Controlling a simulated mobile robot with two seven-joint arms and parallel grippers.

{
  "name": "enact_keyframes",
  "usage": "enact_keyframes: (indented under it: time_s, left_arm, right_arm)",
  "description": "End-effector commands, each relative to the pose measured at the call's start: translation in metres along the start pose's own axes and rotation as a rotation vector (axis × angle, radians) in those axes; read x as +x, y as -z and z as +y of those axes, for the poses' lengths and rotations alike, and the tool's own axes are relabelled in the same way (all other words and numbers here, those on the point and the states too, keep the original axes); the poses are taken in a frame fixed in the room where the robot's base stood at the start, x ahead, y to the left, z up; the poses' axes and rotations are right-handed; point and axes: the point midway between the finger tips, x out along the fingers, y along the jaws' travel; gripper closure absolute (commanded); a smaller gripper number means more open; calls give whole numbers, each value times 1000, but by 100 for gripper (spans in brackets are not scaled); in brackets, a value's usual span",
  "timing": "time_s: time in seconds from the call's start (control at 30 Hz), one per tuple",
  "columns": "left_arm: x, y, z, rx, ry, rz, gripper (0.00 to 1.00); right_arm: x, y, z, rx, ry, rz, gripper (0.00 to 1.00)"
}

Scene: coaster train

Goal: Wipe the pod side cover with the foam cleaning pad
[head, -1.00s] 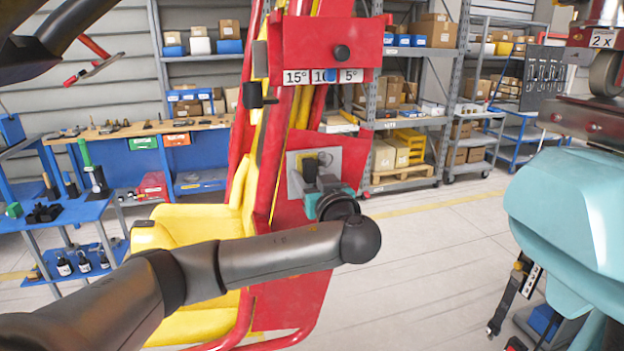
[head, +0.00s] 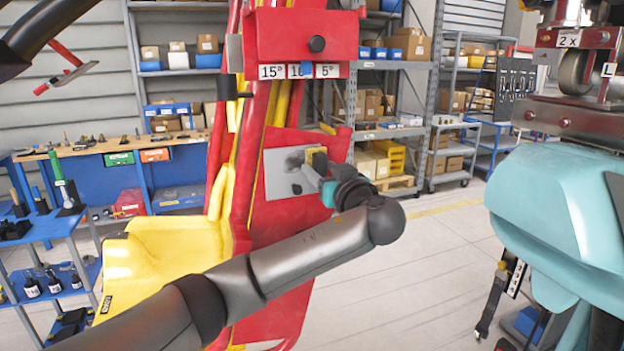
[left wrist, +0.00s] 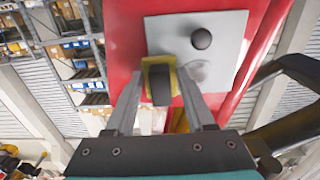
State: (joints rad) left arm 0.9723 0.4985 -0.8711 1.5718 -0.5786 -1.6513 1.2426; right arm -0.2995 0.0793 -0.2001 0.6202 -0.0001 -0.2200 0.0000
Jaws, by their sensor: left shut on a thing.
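The pod side cover is a grey plate (head: 277,178) on the red side panel of the pod, with dark patches on its face. In the left wrist view the plate (left wrist: 228,30) carries a black rounded spot or knob and a paler grey smudge. My left gripper (head: 326,176) is shut on the foam pad (head: 317,158), a yellow block with a dark middle. The pad (left wrist: 159,80) is at the plate's right edge in the head view and at its lower left in the wrist view. I cannot tell whether it touches. My right gripper is out of view.
The yellow seat (head: 160,250) is left of the panel. A red box with angle labels (head: 300,35) is above it. A teal body (head: 565,220) stands at right. A blue cart (head: 45,235) and shelves stand behind. Floor between panel and teal body is open.

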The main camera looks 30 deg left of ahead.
Motion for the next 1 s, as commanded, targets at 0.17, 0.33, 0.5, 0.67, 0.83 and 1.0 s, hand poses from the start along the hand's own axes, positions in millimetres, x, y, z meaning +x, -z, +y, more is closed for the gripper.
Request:
enact_keyframes:
  time_s: [0.17,0.33,0.5,0.67,0.83,1.0]
  left_arm:
    - [1,0,4,-2,1,1,90]
    - [2,0,2,-2,2,1,90]
    - [2,0,-12,-1,4,0,90]
    - [1,0,-26,-1,4,0,90]
    - [1,1,-33,0,5,1,90]
    - [1,0,-41,-1,5,1,90]
  right_arm:
    - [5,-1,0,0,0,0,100]
    - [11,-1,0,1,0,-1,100]
    - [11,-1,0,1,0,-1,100]
    - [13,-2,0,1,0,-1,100]
    - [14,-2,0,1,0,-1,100]
    - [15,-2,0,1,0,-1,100]
